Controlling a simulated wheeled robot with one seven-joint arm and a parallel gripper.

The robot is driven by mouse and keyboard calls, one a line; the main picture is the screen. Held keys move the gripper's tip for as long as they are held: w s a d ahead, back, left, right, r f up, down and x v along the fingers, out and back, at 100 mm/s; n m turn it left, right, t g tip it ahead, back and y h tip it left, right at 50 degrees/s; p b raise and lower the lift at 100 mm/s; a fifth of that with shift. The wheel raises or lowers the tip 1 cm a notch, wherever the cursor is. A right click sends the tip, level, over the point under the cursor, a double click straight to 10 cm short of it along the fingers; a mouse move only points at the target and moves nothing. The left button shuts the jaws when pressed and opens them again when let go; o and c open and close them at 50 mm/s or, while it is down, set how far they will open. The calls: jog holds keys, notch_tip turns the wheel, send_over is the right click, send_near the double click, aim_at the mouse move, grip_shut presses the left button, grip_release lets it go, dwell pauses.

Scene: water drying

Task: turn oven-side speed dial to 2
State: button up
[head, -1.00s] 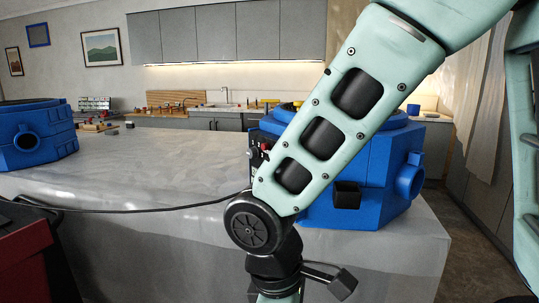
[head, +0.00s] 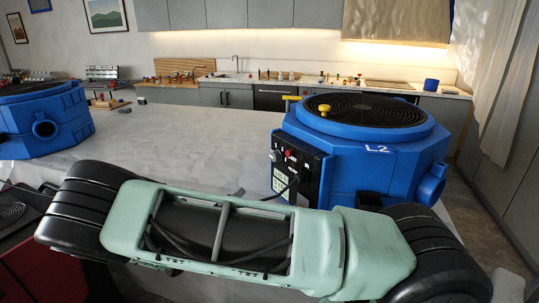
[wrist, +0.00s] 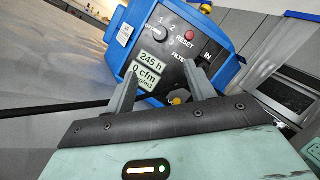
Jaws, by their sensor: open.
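The blue drying machine marked L2 (head: 378,150) stands on the right of the counter, nearer the oven at the back. Its black control panel (head: 310,172) faces left and carries the dial (head: 277,155). My arm seems to hide the gripper in the head view.
A red RESET button (wrist: 190,23) sits right of the dial, and a display (wrist: 149,67) reading 245 h and 0 cfm lies below it. A second blue machine (head: 40,122) stands at the left. The counter (head: 190,148) between the machines is mostly clear.

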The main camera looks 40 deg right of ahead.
aim_at(273, 158)
jog(key=p+x, duration=0.2)
jog(key=x, duration=0.3)
jog(key=p+x, duration=0.3)
jog(key=x, duration=0.3)
jog(key=p+x, duration=0.2)
jog(key=x, duration=0.3)
jog(key=shift+w+d+r, duration=0.2)
jog(key=shift+w+r, duration=0.05)
jog(key=shift+r, duration=0.15)
jog(key=shift+d+p, duration=0.3)
jog(key=shift+d, duration=0.15)
jog(key=c, duration=1)
